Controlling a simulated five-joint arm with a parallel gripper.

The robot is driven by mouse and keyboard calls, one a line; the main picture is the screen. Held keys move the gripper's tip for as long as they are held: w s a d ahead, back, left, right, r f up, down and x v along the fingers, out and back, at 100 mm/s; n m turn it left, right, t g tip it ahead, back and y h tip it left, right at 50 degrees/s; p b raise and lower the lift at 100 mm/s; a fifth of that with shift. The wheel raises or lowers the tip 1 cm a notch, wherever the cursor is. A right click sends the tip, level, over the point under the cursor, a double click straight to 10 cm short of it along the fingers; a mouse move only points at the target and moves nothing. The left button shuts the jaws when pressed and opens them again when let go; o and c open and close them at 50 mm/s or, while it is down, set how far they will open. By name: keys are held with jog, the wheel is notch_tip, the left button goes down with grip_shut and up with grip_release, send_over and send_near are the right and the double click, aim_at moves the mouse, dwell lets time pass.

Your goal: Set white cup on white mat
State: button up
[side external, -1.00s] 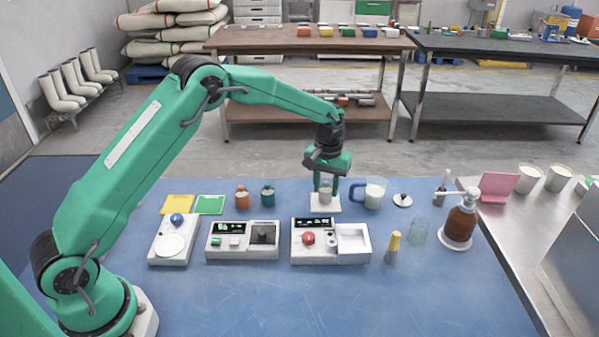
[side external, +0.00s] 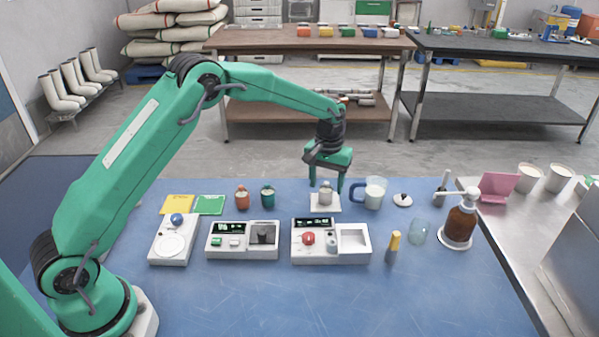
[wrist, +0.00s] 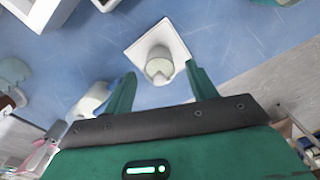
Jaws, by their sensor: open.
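The small white cup (side external: 325,194) stands upright on the square white mat (side external: 331,209) at the back of the blue table. In the wrist view the two fingers (wrist: 161,72) are apart on either side of the cup, with clear gaps, and hold nothing.
A blue-handled jug (side external: 375,192) stands close to the right of the mat. White machines (side external: 331,241) stand in front. Orange (side external: 242,198) and teal (side external: 267,195) bottles are to the left.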

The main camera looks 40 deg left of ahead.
notch_tip(320, 180, up, 11)
dwell(0.5)
dwell(0.5)
jog(key=s+a+r+m+t, duration=0.1)
jog(key=s+r+t, duration=0.1)
jog(key=s+r, duration=0.6)
jog(key=s+a+r+m+t, duration=0.1)
jog(key=s+r, duration=0.4)
jog(key=s, duration=0.4)
jog(key=s+a+f+m+t, duration=0.1)
jog(key=s+f+m+t, duration=0.1)
jog(key=s, duration=1.6)
jog(key=shift+s+f+t, duration=0.15)
jog(key=shift+f+t, duration=0.15)
jog(key=shift+f, duration=0.55)
jog(key=shift+a, duration=0.1)
